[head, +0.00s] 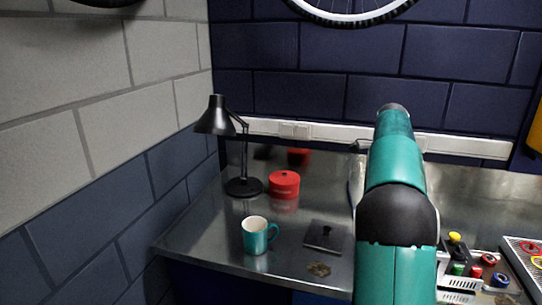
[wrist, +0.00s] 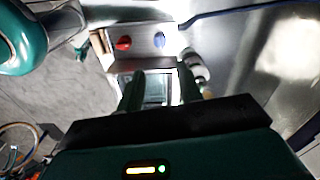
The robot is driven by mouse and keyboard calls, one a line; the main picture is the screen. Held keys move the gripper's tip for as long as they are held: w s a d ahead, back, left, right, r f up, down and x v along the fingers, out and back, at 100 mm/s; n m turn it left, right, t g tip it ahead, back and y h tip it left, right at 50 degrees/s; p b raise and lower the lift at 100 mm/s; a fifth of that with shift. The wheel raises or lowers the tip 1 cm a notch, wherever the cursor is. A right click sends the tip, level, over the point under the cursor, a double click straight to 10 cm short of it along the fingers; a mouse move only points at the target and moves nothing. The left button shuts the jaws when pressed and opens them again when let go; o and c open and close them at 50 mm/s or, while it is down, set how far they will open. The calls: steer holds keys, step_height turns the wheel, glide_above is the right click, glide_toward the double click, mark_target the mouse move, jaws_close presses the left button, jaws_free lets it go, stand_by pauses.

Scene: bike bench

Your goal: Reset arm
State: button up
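My gripper (wrist: 160,80) shows in the wrist view with its two dark teal fingers apart. Nothing is clearly held between them, and a pale-rimmed container (wrist: 152,72) shows beyond the fingers. In the head view, my teal arm with its black joint rises in front of the bench at right of centre, and my gripper is hidden there. In the wrist view, a red item (wrist: 123,43) and a blue item (wrist: 159,40) sit on a grey surface above the container. A pale cylindrical thing (wrist: 195,66) lies just right of the right finger.
On the steel bench (head: 205,226) stand a black lamp (head: 243,187), a red tin (head: 284,184), a teal mug (head: 256,235) and a dark flat plate (head: 325,235).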

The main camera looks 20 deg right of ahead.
steer(key=shift+a, duration=0.1)
steer(key=s+a+r+n+t, duration=0.25)
steer(key=s+a+n, duration=0.3)
steer(key=a, duration=0.55)
steer(key=s+a+r+n+t, duration=0.1)
steer(key=s+a+r+n, duration=0.4)
steer(key=a, duration=0.6)
steer(key=s+a+f+n+t, duration=0.2)
steer(key=s+a+f+n, duration=0.9)
steer(key=s+a, duration=0.3)
steer(key=shift+a+n, duration=0.3)
steer(key=shift+n, duration=0.45)
steer(key=shift+s+d, duration=0.15)
steer(key=shift+d, duration=0.05)
